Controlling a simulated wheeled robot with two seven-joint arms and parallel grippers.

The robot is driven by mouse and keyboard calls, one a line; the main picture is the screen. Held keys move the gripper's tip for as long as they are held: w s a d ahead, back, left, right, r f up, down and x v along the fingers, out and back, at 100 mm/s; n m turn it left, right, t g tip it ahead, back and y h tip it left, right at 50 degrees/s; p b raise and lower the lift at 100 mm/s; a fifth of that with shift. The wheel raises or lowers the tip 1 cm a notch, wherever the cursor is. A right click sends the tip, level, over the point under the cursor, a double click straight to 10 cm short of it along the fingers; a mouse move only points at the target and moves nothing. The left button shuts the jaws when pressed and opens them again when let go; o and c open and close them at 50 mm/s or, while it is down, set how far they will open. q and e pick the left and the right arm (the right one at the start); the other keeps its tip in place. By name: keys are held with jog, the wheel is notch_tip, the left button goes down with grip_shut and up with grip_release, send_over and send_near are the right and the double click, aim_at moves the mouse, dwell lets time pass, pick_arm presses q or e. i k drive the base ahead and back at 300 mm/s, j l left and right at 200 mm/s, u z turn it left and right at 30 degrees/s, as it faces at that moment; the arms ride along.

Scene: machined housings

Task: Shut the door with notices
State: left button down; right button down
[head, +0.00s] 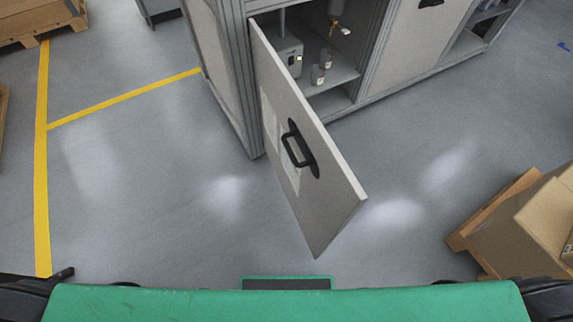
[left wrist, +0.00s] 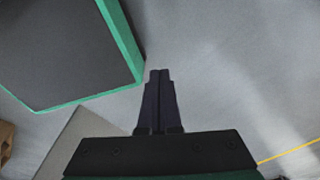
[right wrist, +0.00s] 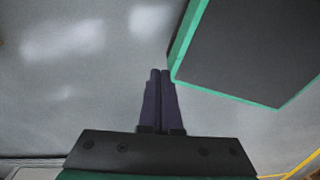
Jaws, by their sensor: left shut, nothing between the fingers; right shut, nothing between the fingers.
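The door with notices (head: 325,200) is a light grey panel standing wide open, swung out from the grey cabinet (head: 233,90) toward me. Its hinge side is at the cabinet's front left corner. A black handle (head: 300,148) is on its outer face, with pale paper notices (head: 270,125) beside it, partly behind the handle. My left gripper (left wrist: 159,75) is shut and empty in the left wrist view. My right gripper (right wrist: 160,75) is shut and empty in the right wrist view. Both are over bare floor; neither is visible in the head view.
The open bay shows a shelf (head: 335,75) with a grey box (head: 284,60) and small containers (head: 318,75). Another closed door (head: 410,40) is to its right. A cardboard box (head: 530,225) on a pallet stands at right. Floor around the open door is clear; yellow lines (head: 42,160) run at left.

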aim_at(321, 191)
jog(key=k+j, duration=0.15)
jog(key=j, duration=0.25)
jog(key=k+j+z, duration=0.1)
jog(key=j, duration=0.35)
jog(key=k+j, duration=0.15)
jog(key=j, duration=0.25)
jog(key=k+j, duration=0.15)
jog(key=j, duration=0.25)
jog(key=z, duration=0.05)
